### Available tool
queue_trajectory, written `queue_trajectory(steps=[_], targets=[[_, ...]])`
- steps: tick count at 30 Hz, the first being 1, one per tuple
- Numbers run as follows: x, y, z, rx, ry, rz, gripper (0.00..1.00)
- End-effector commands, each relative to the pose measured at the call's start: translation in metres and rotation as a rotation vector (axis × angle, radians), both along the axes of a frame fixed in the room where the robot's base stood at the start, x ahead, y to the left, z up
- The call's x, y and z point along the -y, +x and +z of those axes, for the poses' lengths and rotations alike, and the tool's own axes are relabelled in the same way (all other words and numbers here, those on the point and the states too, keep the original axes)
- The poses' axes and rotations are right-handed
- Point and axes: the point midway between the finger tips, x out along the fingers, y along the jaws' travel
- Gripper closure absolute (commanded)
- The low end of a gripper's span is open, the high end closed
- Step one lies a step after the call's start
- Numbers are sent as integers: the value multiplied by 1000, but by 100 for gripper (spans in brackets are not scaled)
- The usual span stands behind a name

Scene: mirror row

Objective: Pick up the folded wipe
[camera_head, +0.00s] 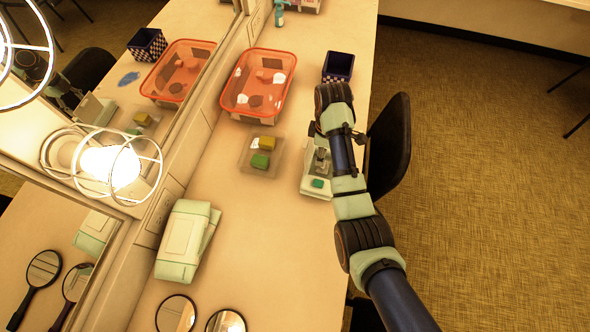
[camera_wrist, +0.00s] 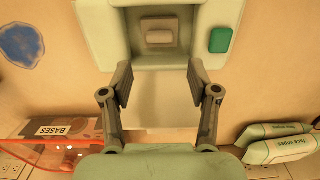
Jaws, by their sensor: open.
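A mint-green dispenser-like unit (camera_head: 309,184) stands on the counter below my gripper, with a green square (camera_head: 317,183) on it. In the wrist view the unit (camera_wrist: 101,30) has a recess holding a small tan block (camera_wrist: 160,37). A pale flat piece (camera_wrist: 158,115) extends from the recess side; it may be the folded wipe, but I cannot tell for sure. My gripper (camera_wrist: 160,85) is open, its fingers spread on either side of the recess front. Nothing is held between them. Its own arm hides part of the unit in the head view.
An orange basket (camera_head: 225,95) and a dark checked bin (camera_head: 338,66) stand farther up the counter. A clear tray (camera_head: 246,163) holds yellow and green blocks. Face-wipe packs (camera_head: 184,240) and hand mirrors (camera_head: 176,312) lie lower. The mirror wall borders the left; a chair (camera_head: 390,140) stands right.

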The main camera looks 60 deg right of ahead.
Motion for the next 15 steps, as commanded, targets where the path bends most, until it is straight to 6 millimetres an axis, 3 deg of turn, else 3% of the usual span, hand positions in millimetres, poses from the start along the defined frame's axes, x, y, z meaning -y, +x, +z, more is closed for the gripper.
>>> queue_trajectory(steps=[3, 15], targets=[[0, -1, -2, -2, 3, 2, 40], [-1, -3, -42, -2, 3, 0, 40]])
